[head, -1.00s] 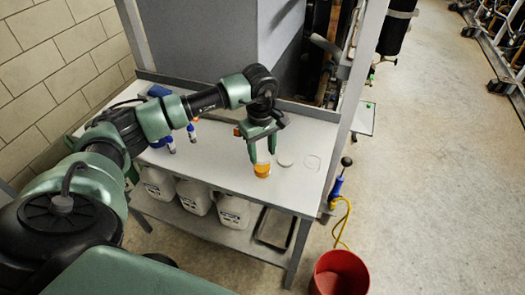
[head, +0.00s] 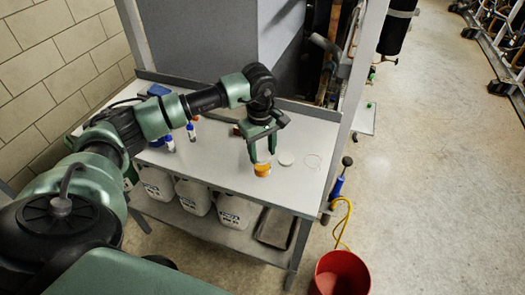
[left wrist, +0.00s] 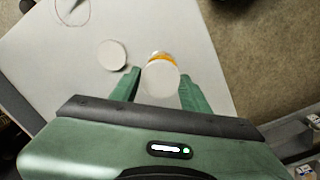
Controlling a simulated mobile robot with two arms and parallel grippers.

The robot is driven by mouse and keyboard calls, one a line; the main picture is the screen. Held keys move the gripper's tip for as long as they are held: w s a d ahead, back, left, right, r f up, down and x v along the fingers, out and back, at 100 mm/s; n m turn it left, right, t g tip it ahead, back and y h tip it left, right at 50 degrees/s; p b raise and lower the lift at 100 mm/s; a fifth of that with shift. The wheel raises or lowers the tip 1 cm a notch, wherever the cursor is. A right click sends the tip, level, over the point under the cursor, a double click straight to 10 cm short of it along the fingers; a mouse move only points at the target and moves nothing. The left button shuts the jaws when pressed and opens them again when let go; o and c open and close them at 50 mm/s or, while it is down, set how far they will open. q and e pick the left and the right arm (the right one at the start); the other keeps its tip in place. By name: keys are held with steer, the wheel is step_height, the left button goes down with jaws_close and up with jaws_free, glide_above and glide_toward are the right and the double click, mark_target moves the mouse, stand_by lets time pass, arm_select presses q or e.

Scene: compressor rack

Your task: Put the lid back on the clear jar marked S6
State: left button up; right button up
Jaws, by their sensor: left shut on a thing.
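The clear jar (head: 262,169) with orange contents stands on the grey bench top, below my left gripper (head: 262,154). No S6 mark is readable. In the left wrist view a round white lid (left wrist: 160,79) sits between the two green fingertips of my left gripper (left wrist: 160,85), which is shut on it. The lid covers most of the jar, and an orange edge of the jar (left wrist: 160,56) shows just past it. I cannot tell whether the lid touches the rim. My right gripper is not in view.
A white disc (head: 286,158) lies flat on the bench (head: 222,165) right of the jar, with a thin ring outline farther right. Small blue-capped vials (head: 170,144) stand left. White canisters (head: 194,196) sit on the shelf below. A red bucket (head: 340,274) stands on the floor.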

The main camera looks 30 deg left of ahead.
arm_select(q)
steer(key=shift+f+b, duration=0.4)
steer(key=shift+b, duration=0.25)
stand_by(0.8)
steer(key=o, duration=1.3)
steer(key=shift+c, duration=0.2)
steer(key=shift+c, duration=0.5)
steer(key=r+p, duration=0.3)
steer(key=r, duration=0.4)
steer(key=shift+s+r+p, duration=0.1)
steer(key=shift+s+p, duration=0.1)
steer(key=shift+p, duration=0.2)
